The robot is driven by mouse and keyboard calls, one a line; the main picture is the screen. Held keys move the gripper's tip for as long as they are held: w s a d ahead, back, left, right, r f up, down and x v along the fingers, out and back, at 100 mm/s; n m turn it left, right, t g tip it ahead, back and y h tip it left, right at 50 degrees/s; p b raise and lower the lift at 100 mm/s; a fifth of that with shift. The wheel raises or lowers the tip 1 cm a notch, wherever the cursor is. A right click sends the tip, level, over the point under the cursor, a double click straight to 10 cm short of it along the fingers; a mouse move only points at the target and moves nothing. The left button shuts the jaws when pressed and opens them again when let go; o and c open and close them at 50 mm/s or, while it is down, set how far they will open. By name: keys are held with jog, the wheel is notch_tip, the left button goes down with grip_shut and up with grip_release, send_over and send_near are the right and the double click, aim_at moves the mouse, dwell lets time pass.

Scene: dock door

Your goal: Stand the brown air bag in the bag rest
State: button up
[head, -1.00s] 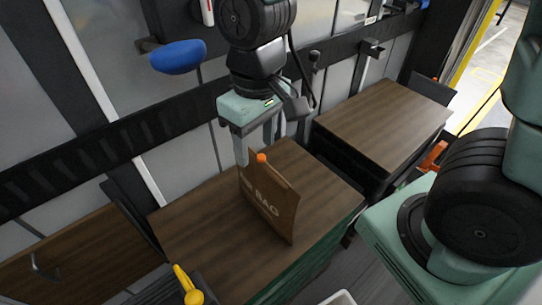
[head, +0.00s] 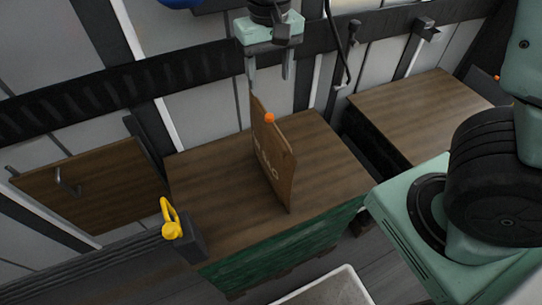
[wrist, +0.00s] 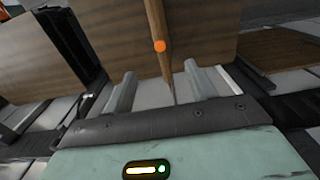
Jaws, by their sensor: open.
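The brown air bag (head: 276,160) stands upright on a wood-topped stack (head: 325,160), with its orange cap (head: 269,118) near the top. My gripper (head: 270,82) is open and empty, just behind and above the bag's far top corner. In the wrist view the bag (wrist: 157,25) shows edge-on, beyond and between the spread fingers of my gripper (wrist: 161,85). No touch between them is clear. I cannot make out the bag rest for certain.
A second wood-topped stack (head: 420,110) stands to the right, beyond a narrow gap. A yellow tool (head: 171,222) sits in a dark holder at the near left corner. A pale bin (head: 325,290) is at the bottom. The wall runs close behind.

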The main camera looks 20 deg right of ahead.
aim_at(270, 115)
notch_tip(270, 115, down, 11)
jog(key=shift+r+p, duration=0.15)
jog(key=shift+p, duration=0.2)
jog(key=shift+w+f+p, duration=0.15)
jog(key=shift+f+p, duration=0.15)
jog(key=shift+f, duration=1.35)
jog(key=shift+w+f+p, duration=0.1)
jog(key=shift+f+p, duration=0.15)
jog(key=shift+f, duration=1.35)
grip_shut()
